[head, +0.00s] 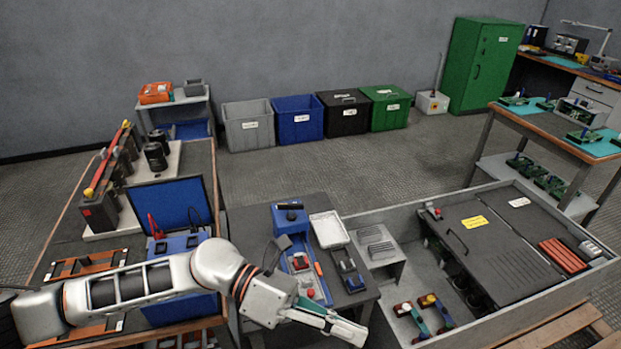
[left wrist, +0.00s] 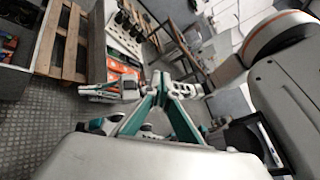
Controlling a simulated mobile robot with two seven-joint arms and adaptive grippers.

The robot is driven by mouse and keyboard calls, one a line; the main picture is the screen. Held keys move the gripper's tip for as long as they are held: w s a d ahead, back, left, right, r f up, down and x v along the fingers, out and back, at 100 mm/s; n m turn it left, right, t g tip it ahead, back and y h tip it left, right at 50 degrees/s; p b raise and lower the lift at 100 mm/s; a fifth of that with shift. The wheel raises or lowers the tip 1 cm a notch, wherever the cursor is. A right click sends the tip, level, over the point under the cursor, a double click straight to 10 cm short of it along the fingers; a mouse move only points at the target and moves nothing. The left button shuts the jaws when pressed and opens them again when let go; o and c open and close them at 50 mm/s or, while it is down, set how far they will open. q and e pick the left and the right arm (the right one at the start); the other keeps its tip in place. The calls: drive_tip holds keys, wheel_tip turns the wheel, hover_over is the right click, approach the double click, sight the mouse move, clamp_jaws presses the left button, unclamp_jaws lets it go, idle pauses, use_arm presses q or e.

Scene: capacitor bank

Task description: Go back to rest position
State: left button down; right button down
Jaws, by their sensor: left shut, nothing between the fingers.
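My left gripper (head: 352,333) reaches in from the left along the lower edge of the head view. Its white and teal fingers are shut with nothing between them. They point right and down, in front of the small grey workbench and apart from its items as far as I can tell. In the left wrist view the same fingers (left wrist: 163,85) meet in the middle. Beyond them, a second white and teal gripper (left wrist: 108,90), seemingly my right one, points left. It is small and partly hidden, so its jaw state is unclear. It does not show in the head view.
The small workbench (head: 335,205) holds a white tray (head: 329,230) and several devices. To its right is a large grey enclosure (head: 375,215) with dark lids. A blue case (head: 170,205) stands on the left bench, close to my left arm. Open floor (head: 330,165) lies behind.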

use_arm(q)
drive_tip(key=w+a+n+t+h, duration=0.2)
drive_tip(key=w+n+t+h, duration=0.45)
drive_tip(key=n, duration=0.65)
drive_tip(key=w+a+f+n+t+y, duration=0.65)
drive_tip(key=a+f+n+t, duration=0.25)
drive_tip(key=a+n+t, duration=0.3)
drive_tip(key=s+a+f+n+g+y, duration=0.2)
drive_tip(key=s+a+f+n+y, duration=0.5)
drive_tip(key=a+f, duration=0.45)
drive_tip(key=s+a+f+n+g+y, duration=0.1)
drive_tip(key=s+a+f+n+y, duration=0.55)
drive_tip(key=a+f, duration=0.5)
drive_tip(key=d+r+n+h, duration=0.1)
drive_tip(key=d+r+n, duration=0.1)
drive_tip(key=d+n, duration=0.5)
drive_tip(key=d, duration=0.3)
drive_tip(key=shift+d+t, duration=0.3)
drive_tip(key=shift+t, duration=0.05)
